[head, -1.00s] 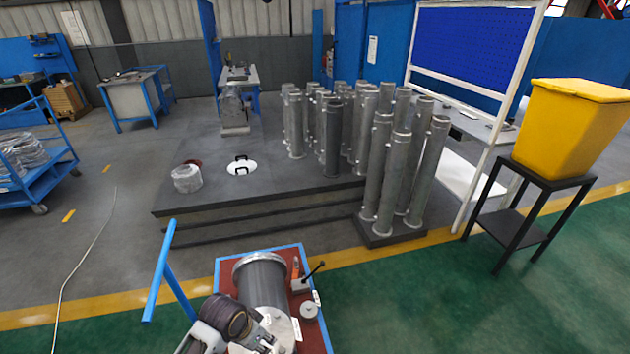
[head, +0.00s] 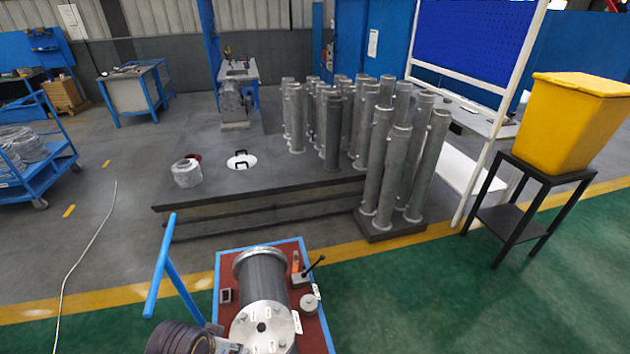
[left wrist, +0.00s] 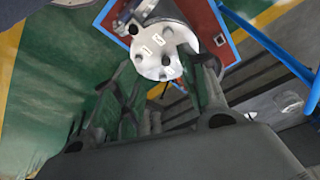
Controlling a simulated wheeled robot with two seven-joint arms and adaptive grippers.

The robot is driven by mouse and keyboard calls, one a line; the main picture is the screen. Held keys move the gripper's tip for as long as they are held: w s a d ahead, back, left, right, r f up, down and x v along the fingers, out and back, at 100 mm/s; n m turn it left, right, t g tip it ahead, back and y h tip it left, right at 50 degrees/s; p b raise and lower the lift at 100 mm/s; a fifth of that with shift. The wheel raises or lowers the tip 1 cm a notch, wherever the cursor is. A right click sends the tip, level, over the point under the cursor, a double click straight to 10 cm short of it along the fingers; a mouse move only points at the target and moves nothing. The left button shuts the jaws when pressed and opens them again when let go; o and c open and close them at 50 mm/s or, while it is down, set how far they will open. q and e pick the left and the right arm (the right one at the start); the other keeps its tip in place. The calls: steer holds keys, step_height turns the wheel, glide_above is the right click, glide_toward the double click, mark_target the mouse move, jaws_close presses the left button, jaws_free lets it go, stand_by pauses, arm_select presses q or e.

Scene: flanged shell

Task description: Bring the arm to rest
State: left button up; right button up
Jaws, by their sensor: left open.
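The flanged shell (head: 262,285) is a dark grey cylinder lying on a red-topped cart with a blue frame at the bottom centre of the head view. Its pale round end flange (head: 262,328), with a small hole and white labels, faces me. The flange also shows in the left wrist view (left wrist: 160,47). My left gripper (left wrist: 165,75) is open and empty, with the flange beyond its fingers. In the head view my left arm is at the bottom edge, left of the flange, and the fingertips are cut off or unclear. My right gripper is not in view.
The cart (head: 314,330) carries a black-handled lever (head: 312,268) and a small round part (head: 308,303). Its blue handle (head: 160,265) rises near my left arm. A dark platform (head: 215,200) with several upright cylinders stands beyond.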

arm_select(q)
steer(key=s+f+g, duration=0.1)
steer(key=s+f, duration=0.1)
steer(key=f, duration=1.5)
steer(key=s+f, duration=0.2)
steer(key=f, duration=1.5)
steer(key=s+a+f, duration=0.2)
steer(key=s+f, duration=0.7)
steer(key=s, duration=0.1)
steer(key=s+a+f+g, duration=0.1)
steer(key=s+a+f, duration=0.1)
steer(key=s+f, duration=0.7)
steer(key=shift+s+a+f+g, duration=0.3)
steer(key=shift+s+a, duration=0.1)
steer(key=shift+s, duration=0.9)
